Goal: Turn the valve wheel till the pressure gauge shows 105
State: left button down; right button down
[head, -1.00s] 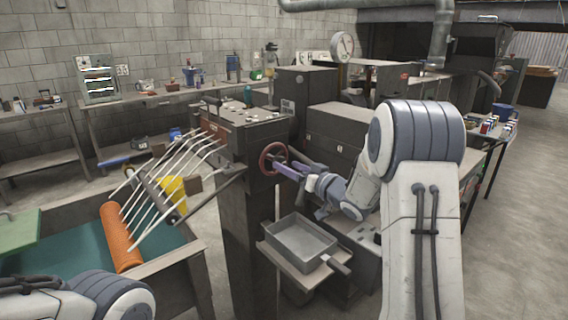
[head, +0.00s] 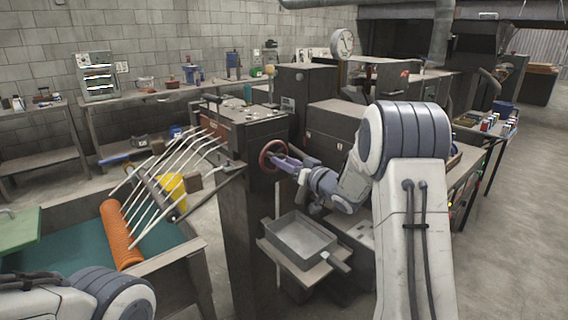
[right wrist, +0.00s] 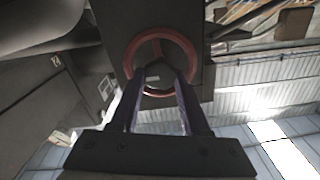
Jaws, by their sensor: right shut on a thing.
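The red valve wheel (head: 264,152) is on the side of a dark upright post in the middle of the head view. A round white dial (head: 342,43), which looks like the pressure gauge, stands above the machines at the back. It is too small to read. My left gripper is out of view; only part of my left arm shows at bottom left.
A grey metal tray (head: 302,240) sits on a shelf just below the wheel. A trough with an orange mesh tube (head: 120,236) and several white rods lies to the left. Dark cabinets (head: 335,135) stand behind my right arm. Floor is open at far right.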

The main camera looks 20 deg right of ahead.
jog(key=shift+s+a+f+n+b, duration=0.1)
jog(key=shift+a+f+n+b, duration=0.05)
jog(key=shift+n+b, duration=5)
jog(key=shift+a+f+n+b, duration=0.1)
jog(key=shift+n+b, duration=4.55)
jog(key=shift+n, duration=1)
jog(key=shift+c, duration=1.9)
grip_release()
jog(key=shift+r, duration=0.1)
